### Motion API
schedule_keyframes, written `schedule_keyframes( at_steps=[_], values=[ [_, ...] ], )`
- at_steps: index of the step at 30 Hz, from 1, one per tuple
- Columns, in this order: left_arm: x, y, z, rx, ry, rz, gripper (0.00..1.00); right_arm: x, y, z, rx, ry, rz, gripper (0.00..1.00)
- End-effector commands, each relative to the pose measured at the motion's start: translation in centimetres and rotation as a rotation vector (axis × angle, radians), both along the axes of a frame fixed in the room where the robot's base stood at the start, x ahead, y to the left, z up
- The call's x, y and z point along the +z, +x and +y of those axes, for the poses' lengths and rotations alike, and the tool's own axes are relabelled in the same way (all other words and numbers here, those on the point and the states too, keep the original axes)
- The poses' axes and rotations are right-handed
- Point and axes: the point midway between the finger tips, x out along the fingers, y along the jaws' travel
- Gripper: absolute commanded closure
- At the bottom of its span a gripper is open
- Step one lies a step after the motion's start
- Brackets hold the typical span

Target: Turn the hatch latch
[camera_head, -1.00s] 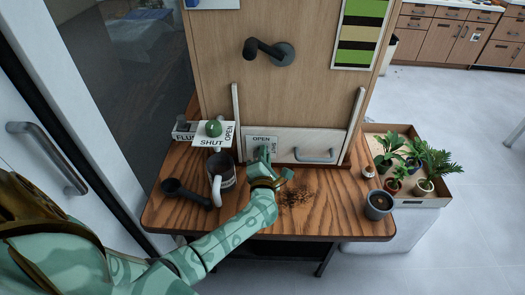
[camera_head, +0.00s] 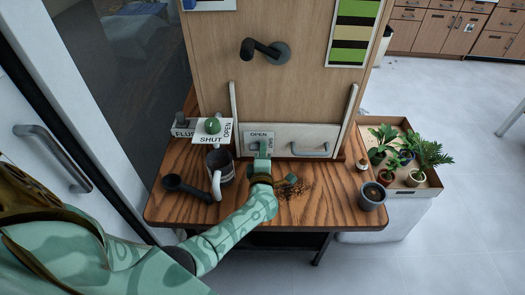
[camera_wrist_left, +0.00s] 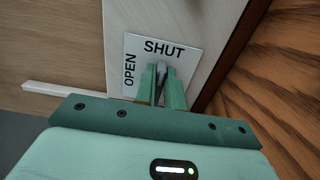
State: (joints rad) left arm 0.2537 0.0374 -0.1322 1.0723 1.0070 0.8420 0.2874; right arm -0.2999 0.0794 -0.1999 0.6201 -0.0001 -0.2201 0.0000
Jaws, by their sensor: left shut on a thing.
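The hatch (camera_head: 285,136) is a pale panel low on the upright wooden board, between two pale rails, with a grey bar handle (camera_head: 309,150). Its label plate (camera_head: 258,134) reads OPEN along the top and SHUT down the right side in the head view. In the wrist view the plate (camera_wrist_left: 140,55) shows SHUT at the top and OPEN at the left. My left gripper (camera_head: 262,152) is at this plate. Its green fingers (camera_wrist_left: 161,80) are shut on the grey latch (camera_wrist_left: 160,75), which they mostly hide; its exact angle is unclear. My right gripper is out of view.
On the wooden table (camera_head: 330,208) stand a grey mug (camera_head: 222,163), a dark scoop-like thing (camera_head: 186,187) and a pot of soil (camera_head: 371,196). Spilled soil (camera_head: 295,190) lies beside my wrist.

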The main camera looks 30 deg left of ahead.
Motion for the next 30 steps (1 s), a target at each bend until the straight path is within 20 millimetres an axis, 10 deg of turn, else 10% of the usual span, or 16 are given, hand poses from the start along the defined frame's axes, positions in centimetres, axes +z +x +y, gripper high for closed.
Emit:
schedule_keyframes(
  at_steps=[10, 13, 23, 30],
  values=[
    [-0.2, -0.1, -0.1, -0.002, 0.002, 0.007, 1.0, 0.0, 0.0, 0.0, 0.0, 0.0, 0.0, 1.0],
    [-0.2, -0.1, -0.1, -0.002, 0.003, 0.007, 0.67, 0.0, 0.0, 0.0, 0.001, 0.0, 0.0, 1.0],
    [-0.1, -0.3, -0.2, -0.001, 0.002, 0.005, 0.67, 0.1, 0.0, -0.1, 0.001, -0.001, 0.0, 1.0],
    [0.1, -3.9, -2.5, -0.002, 0.0, 0.006, 0.67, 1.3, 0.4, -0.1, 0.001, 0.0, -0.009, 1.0]
  ],
)
